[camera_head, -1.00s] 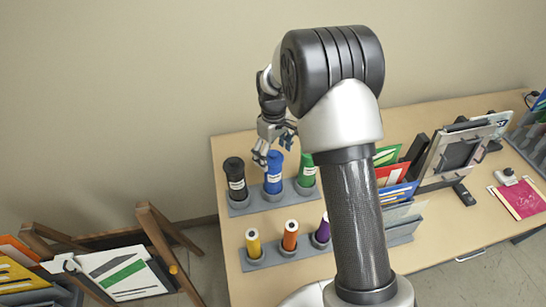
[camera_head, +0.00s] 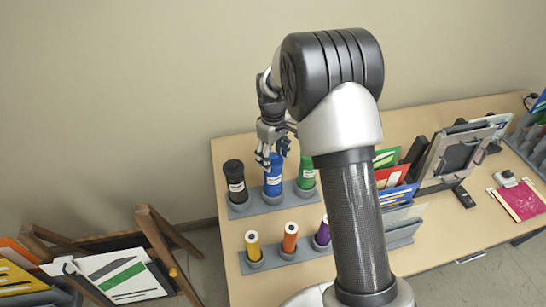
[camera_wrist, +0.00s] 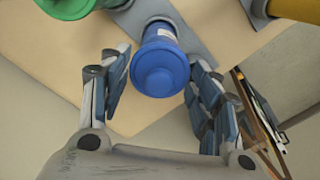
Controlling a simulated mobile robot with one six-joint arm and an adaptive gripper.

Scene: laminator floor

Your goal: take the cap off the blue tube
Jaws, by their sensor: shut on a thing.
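The blue tube (camera_head: 272,183) stands upright in the back grey rack (camera_head: 243,209), between a black tube and a green tube. In the wrist view the tube (camera_wrist: 160,36) shows end-on, its blue cap (camera_wrist: 160,72) toward the camera and seated on it. My gripper (camera_head: 273,159) is at the top of the blue tube, reaching down from above. The exact finger contact is hard to see.
The black tube (camera_head: 234,180) and green tube (camera_head: 306,174) stand close on either side. Yellow (camera_head: 253,245), orange (camera_head: 290,237) and purple (camera_head: 323,232) tubes stand in a front rack. Folders (camera_head: 393,175) fill a holder to the right, behind my arm.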

